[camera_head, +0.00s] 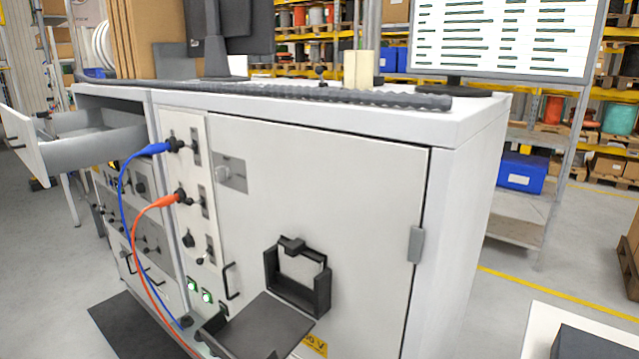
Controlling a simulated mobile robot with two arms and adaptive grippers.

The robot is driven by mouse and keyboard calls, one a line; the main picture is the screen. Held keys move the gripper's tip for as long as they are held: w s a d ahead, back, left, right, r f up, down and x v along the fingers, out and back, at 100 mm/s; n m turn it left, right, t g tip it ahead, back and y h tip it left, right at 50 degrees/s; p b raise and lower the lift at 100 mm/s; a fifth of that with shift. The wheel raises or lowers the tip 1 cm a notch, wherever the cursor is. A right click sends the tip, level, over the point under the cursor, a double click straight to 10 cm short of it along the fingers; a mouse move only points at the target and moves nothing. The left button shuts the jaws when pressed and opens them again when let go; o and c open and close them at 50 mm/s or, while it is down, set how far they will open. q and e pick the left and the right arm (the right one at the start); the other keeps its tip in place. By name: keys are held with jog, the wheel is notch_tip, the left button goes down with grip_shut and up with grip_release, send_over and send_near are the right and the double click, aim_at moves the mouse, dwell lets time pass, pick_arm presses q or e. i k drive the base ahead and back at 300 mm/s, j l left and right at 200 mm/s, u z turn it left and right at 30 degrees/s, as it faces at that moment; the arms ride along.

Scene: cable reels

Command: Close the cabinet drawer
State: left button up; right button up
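The cabinet (335,185) is light grey and fills the middle of the head view. Its drawer (100,138) is at the upper left and stands pulled out to the left. The drawer's white front panel (20,143) is well apart from the cabinet face, near the left edge of the view. The part of the drawer interior that I see looks empty. Neither of my grippers is in view.
A blue cable (122,203) and an orange cable (138,235) hang from sockets below and right of the drawer. A black bracket (322,290) and a dark flat plate (262,328) are at the cabinet front. A monitor (500,38) stands on top. Floor shows at left.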

aim_at(94, 137)
jog(key=u, duration=1.5)
jog(key=i+j, duration=0.15)
jog(key=i, duration=0.35)
jog(key=i+j+z, duration=0.1)
jog(key=i, duration=0.4)
jog(key=i+j, duration=0.15)
jog(key=i, duration=0.35)
jog(key=z, duration=0.05)
